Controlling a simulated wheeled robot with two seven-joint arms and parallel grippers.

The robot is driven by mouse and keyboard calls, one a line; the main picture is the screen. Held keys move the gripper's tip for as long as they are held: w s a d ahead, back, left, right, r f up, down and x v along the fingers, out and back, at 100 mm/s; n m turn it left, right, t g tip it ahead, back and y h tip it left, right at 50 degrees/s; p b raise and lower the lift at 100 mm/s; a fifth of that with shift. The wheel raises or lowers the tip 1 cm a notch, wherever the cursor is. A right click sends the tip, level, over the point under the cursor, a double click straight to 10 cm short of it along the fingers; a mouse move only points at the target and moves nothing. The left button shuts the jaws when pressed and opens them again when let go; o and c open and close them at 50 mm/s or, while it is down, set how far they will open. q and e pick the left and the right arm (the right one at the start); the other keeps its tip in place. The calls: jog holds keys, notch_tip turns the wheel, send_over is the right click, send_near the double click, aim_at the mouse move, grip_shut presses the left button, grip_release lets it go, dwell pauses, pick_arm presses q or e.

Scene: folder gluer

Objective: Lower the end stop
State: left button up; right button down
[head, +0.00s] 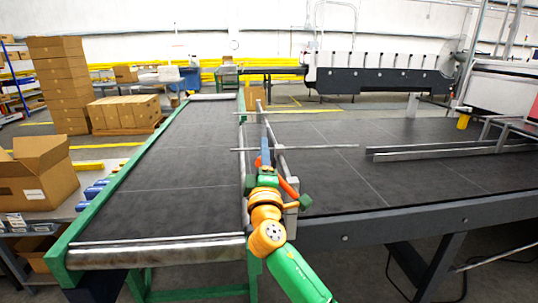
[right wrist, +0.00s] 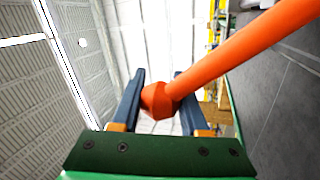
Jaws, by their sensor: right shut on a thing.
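My right gripper (head: 264,162) is at the gap between the two belts, with its arm coming up from the bottom. The lever slants from the knob to the upper right there; in the head view part of the lever (head: 289,187) shows just right of the gripper. A grey metal frame (head: 272,135), seemingly the end stop, stands upright beside the lever, its lower part partly hidden by my arm. My left gripper is out of view.
A green-framed conveyor (head: 165,180) lies empty on the left, and a wide dark belt (head: 375,180) on the right. A thin rod (head: 325,147) crosses near the gripper. An open carton (head: 37,175) stands at far left; metal rails (head: 440,152) lie at right.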

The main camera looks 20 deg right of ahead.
jog(key=shift+a+f+n, duration=0.15)
jog(key=shift+f+n, duration=0.05)
jog(key=shift+n, duration=0.2)
jog(key=shift+c, duration=2.1)
grip_release()
jog(key=b+v, duration=0.1)
jog(key=v, duration=0.6)
jog(key=shift+b, duration=0.3)
